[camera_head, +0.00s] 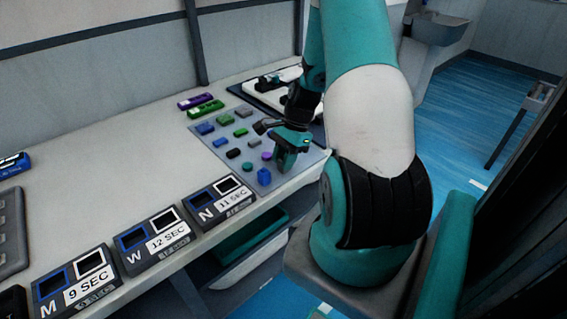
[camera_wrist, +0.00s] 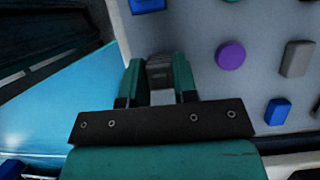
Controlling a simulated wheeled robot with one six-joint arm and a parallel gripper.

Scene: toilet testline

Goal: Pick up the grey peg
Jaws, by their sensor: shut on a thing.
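A grey peg (camera_wrist: 159,72) sits between the two teal fingers of my gripper (camera_wrist: 160,62) in the wrist view. The fingers are closed on its sides. In the head view my gripper (camera_head: 284,158) is low over the right side of the pale peg board (camera_head: 218,157), and I cannot make out the held peg there. Whether the peg still touches the board is not clear. Another grey peg (camera_wrist: 296,58) stands on the board at the right of the wrist view.
A purple round peg (camera_wrist: 230,55) and blue pegs (camera_wrist: 278,110) stand near my gripper. A blue peg (camera_head: 264,176) is close below it in the head view. Timer boxes (camera_head: 217,200) line the bench's front. Purple and green blocks (camera_head: 205,108) lie behind the board.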

